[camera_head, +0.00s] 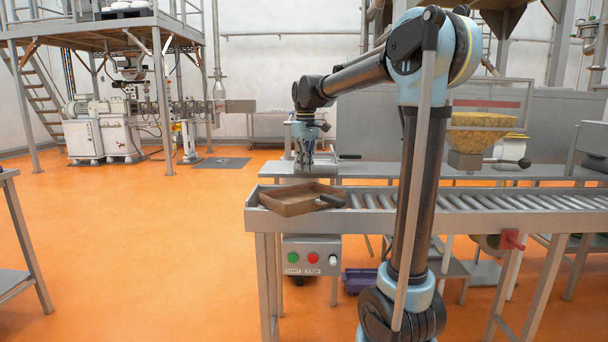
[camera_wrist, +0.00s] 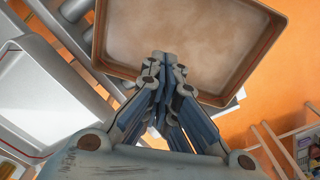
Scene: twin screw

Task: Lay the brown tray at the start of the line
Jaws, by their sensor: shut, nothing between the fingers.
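The brown tray (camera_head: 300,206) lies at the left end of the roller line (camera_head: 470,201), set askew to its edges. It is upright and looks empty. My gripper (camera_head: 304,172) is just behind and above the tray in the head view, pointing down, with its fingers together and nothing between them. In the wrist view the tray (camera_wrist: 203,38) fills the top, and the closed fingertips (camera_wrist: 165,58) overlap its near rim in the picture. I cannot tell from this whether they touch it.
A control box with green and red buttons (camera_head: 312,258) hangs below the line's left end. A steel bench (camera_head: 390,168) runs behind it, with a yellow-filled hopper (camera_head: 483,125).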

